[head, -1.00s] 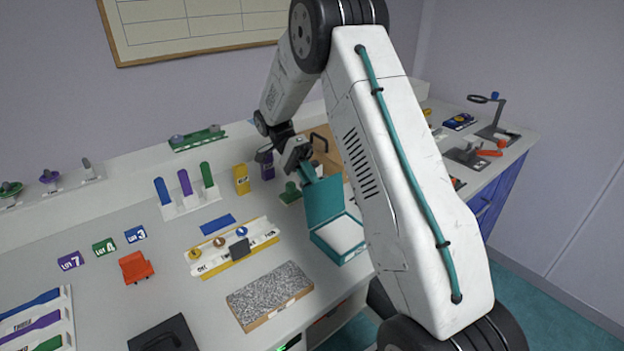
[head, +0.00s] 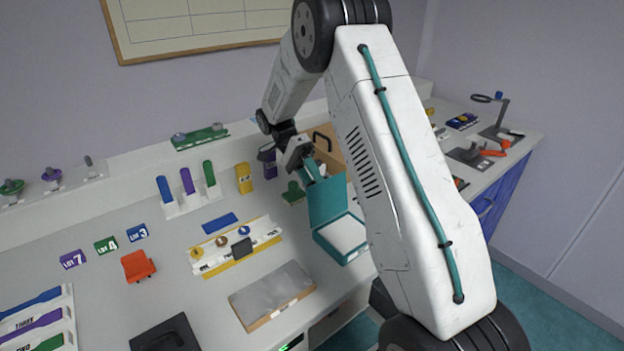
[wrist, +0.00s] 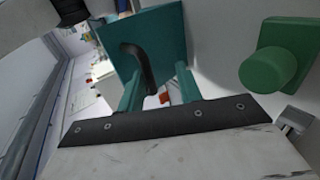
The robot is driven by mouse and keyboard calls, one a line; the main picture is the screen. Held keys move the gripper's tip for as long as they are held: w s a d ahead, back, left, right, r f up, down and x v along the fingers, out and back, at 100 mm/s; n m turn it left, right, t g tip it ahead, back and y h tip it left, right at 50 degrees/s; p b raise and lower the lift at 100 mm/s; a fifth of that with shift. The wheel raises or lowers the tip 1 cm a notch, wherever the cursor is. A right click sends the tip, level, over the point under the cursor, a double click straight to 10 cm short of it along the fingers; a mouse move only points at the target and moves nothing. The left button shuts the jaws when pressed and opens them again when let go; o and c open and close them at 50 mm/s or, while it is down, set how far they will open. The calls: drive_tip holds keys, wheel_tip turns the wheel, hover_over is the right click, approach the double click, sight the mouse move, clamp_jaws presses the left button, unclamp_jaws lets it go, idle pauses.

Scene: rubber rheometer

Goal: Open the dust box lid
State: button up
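The teal dust box (head: 342,254) sits near the front edge of the bench, with its pale inside showing. Its teal lid (head: 327,201) stands raised, roughly upright, at the back of the box. My gripper (head: 312,171) is just behind the lid's upper edge. In the wrist view, the lid (wrist: 165,35) shows its outer face with a black curved handle (wrist: 138,62). My gripper (wrist: 160,88) has its two teal fingers spread apart, with the handle near the left finger. I cannot tell whether a finger touches the lid or handle.
A green knobbed block (head: 293,194) stands left of the lid; it also shows in the wrist view (wrist: 268,68). A brown wooden box (head: 326,142) is behind my gripper. A grey panel (head: 272,296) and a ring rack (head: 238,247) lie to the left.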

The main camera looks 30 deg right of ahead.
drive_tip(key=v, duration=0.7)
drive_tip(key=shift+w+r, duration=0.25)
drive_tip(key=shift+w, duration=0.05)
